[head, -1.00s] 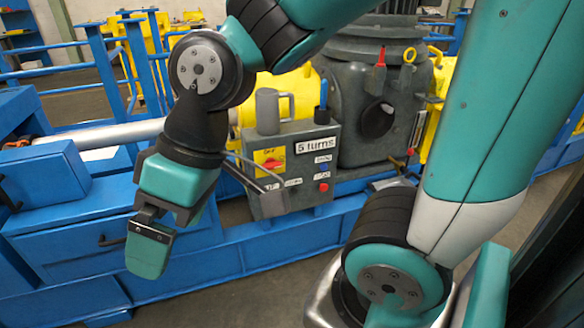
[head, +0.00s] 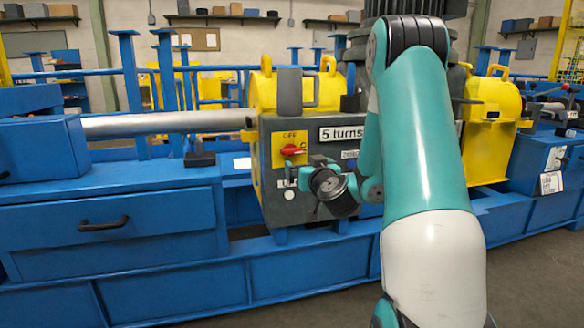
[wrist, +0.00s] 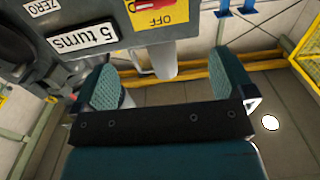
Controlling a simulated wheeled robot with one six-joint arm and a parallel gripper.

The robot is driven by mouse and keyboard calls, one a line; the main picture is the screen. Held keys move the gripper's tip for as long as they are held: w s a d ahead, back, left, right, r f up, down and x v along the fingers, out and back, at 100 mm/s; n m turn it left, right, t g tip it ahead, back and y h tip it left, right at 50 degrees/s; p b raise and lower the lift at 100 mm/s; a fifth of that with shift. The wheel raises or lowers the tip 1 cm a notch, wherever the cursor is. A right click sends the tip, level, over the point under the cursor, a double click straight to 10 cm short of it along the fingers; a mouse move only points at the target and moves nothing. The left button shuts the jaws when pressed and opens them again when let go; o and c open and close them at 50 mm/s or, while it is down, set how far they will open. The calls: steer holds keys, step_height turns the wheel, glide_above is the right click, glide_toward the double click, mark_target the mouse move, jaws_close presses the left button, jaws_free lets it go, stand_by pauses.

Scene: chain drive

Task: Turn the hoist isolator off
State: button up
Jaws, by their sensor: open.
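The hoist isolator is a red rotary handle (head: 292,150) on a yellow plate, on the front of a grey control box (head: 268,206). OFF is printed at the top of the plate. The handle lies roughly sideways, pointing away from OFF. My gripper (head: 304,178) is in front of the box, just below and right of the handle, its fingers hard to make out there. In the wrist view my gripper (wrist: 168,84) is open and empty. The yellow OFF plate (wrist: 158,15) shows upside down beyond the fingers, with only a bit of red at the top edge.
A "5 turns" label (head: 342,133) is right of the isolator, partly near my arm. A blue bench with a drawer (head: 100,226) is at left, and a silver shaft (head: 165,122) runs into yellow housing.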

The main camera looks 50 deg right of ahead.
steer(key=p, duration=1.2)
glide_toward(293, 151)
steer(key=r+x, duration=0.1)
steer(key=x, duration=0.5)
steer(key=p+x, duration=0.1)
steer(key=x, duration=0.2)
steer(key=shift+w+d+f, duration=0.1)
steer(key=shift+w+f, duration=0.25)
steer(key=shift+w, duration=0.05)
steer(key=shift+w+d, duration=0.45)
steer(key=shift+w, duration=0.15)
steer(key=shift+c, duration=0.5)
steer(key=c, duration=0.8)
